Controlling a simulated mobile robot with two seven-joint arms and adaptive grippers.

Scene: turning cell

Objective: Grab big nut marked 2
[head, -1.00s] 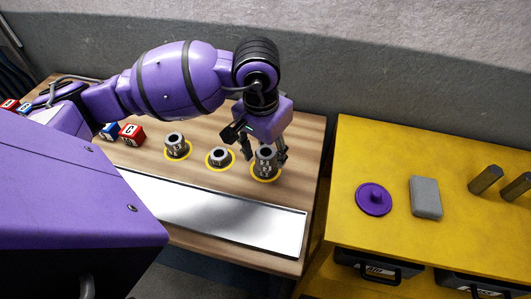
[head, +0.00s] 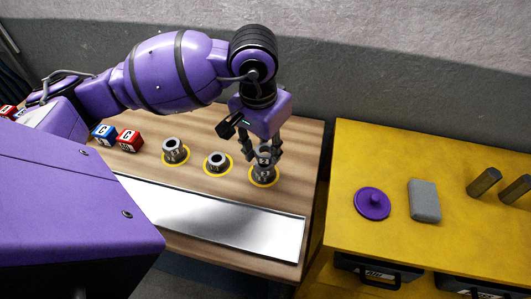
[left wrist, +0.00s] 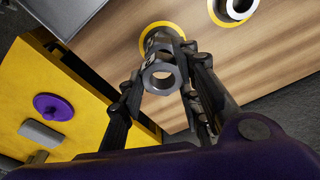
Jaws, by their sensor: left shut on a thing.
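Grey metal nuts stand in yellow rings on the wooden bench. At the right ring, an upper nut (head: 264,153) sits over a lower nut (head: 262,174); I cannot tell whether they touch. My left gripper (head: 262,156) points down and is shut on the upper nut, fingers on both sides. In the left wrist view the gripper (left wrist: 162,82) holds this upper nut (left wrist: 160,80), with the lower nut (left wrist: 155,42) behind it. The upper nut's mark is too small to read surely. My right gripper is not in view.
A short nut (head: 218,160) and a taller stack (head: 174,150) stand in rings to the left. Red (head: 129,139) and blue (head: 103,132) blocks lie farther left. A metal tray (head: 220,218) runs along the front. A yellow cabinet (head: 350,160) stands right.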

